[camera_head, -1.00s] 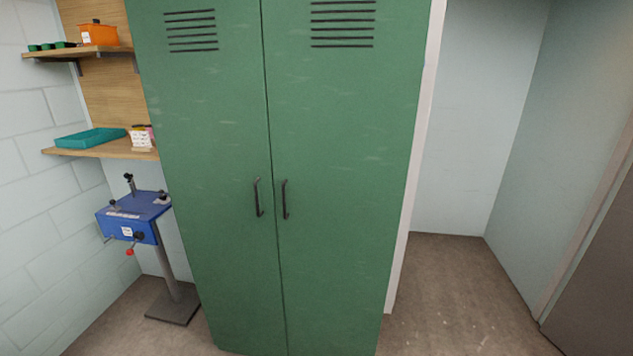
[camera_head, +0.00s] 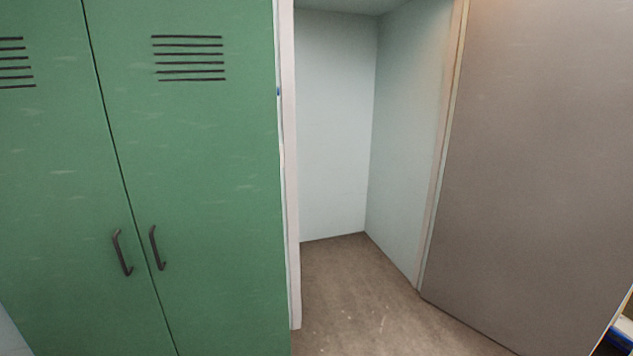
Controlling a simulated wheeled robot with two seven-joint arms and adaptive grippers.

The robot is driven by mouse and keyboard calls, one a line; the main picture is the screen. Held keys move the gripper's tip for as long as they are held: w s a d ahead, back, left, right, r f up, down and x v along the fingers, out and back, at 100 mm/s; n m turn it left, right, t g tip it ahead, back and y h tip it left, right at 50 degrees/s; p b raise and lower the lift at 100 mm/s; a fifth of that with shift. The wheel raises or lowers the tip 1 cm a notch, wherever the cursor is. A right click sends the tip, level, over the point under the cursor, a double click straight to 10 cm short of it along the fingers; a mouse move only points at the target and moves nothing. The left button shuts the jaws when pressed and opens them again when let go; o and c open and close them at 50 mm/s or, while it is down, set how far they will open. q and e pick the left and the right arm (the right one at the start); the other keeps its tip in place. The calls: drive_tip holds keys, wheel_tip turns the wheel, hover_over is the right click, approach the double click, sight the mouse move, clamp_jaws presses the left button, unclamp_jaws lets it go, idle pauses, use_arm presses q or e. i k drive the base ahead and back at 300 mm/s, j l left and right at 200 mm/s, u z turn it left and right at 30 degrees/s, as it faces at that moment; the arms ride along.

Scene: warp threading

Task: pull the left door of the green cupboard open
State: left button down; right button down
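The green cupboard fills the left of the head view. Its left door (camera_head: 55,190) is partly cut off by the left picture edge and carries a dark vertical handle (camera_head: 122,253). Its right door (camera_head: 205,180) shows whole in width, with its own dark handle (camera_head: 157,248) close beside the first. Both doors look shut, with a thin dark seam between them. Neither of my grippers is in view.
Right of the cupboard is a pale door frame (camera_head: 289,180) and an opening with bare brown floor (camera_head: 350,295) and pale walls. A large grey-brown panel (camera_head: 540,150) stands at the right. A partly cut-off blue and white thing (camera_head: 622,335) shows at the lower right edge.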

sight(76, 279)
drive_tip(key=u, duration=1.55)
